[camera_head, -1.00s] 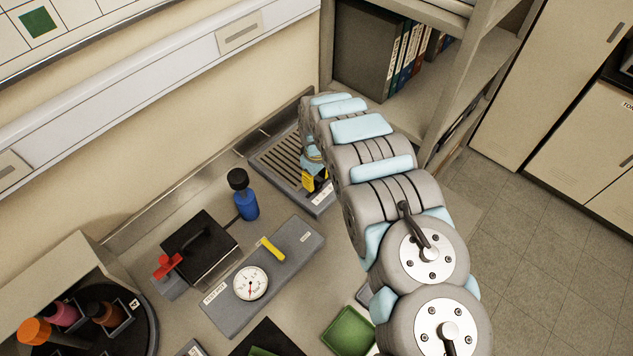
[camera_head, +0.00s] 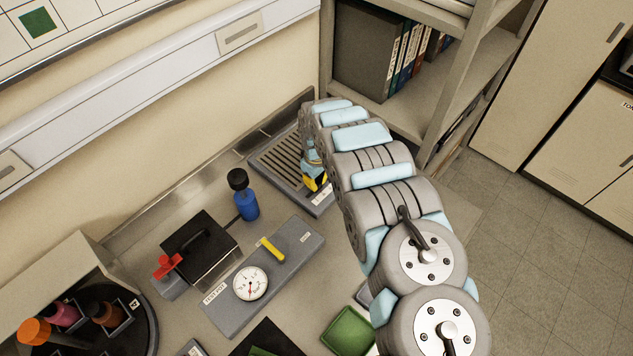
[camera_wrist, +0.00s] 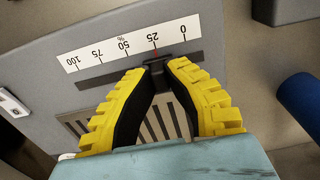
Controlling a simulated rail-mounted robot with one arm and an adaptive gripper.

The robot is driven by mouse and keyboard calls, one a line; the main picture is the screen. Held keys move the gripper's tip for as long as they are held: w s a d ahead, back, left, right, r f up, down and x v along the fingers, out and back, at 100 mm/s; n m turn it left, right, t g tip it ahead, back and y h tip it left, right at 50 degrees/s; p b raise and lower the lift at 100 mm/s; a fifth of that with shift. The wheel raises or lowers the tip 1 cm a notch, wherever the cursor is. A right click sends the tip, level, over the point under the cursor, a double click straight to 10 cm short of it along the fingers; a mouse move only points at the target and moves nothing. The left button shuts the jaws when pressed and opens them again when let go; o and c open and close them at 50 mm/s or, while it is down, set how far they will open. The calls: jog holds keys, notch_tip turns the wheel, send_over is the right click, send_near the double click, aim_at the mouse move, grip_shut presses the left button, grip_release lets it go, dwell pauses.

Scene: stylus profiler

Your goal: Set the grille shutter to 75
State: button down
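The grille shutter's scale (camera_wrist: 125,45) shows in the wrist view as a white strip marked 100, 75, 50, 25, 0 from left to right. A dark slider knob (camera_wrist: 157,68) sits in the slot below it, with a red pointer at about 25. My gripper (camera_wrist: 156,73) has its yellow fingers on either side of the knob, their dark pads close against it, seemingly shut on it. The slatted grille (camera_head: 280,155) lies at the back of the bench in the head view, where my gripper (camera_head: 317,182) reaches its right front edge.
A blue bottle (camera_head: 246,204) with a black cap stands left of the grille. In front are a grey test-post block (camera_head: 290,262) with a round dial and yellow lever, and a black device (camera_head: 200,245) with a red handle. A shelf (camera_head: 440,140) with binders stands behind my arm.

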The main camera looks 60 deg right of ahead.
jog(key=shift+f, duration=0.1)
jog(key=shift+s+d+f+b, duration=0.1)
jog(key=shift+s+d+b, duration=0.1)
jog(key=shift+d+b, duration=0.4)
jog(key=shift+s+d+f+b, duration=0.15)
jog(key=shift+d+b, duration=0.2)
jog(key=shift+d, duration=0.45)
jog(key=shift+s+d+r+b, duration=0.1)
jog(key=shift+s+d+b, duration=0.1)
jog(key=shift+d+b, duration=0.4)
jog(key=shift+s+d+r+b, duration=0.1)
jog(key=shift+s+d+b, duration=0.1)
jog(key=shift+d, duration=0.2)
jog(key=shift+s+d+r+b, duration=0.1)
jog(key=shift+d+b, duration=0.05)
jog(key=shift+d, duration=0.25)
jog(key=c, duration=1)
grip_release()
jog(key=shift+c, duration=0.2)
jog(key=shift+r, duration=0.1)
notch_tip(320, 180, up, 12)
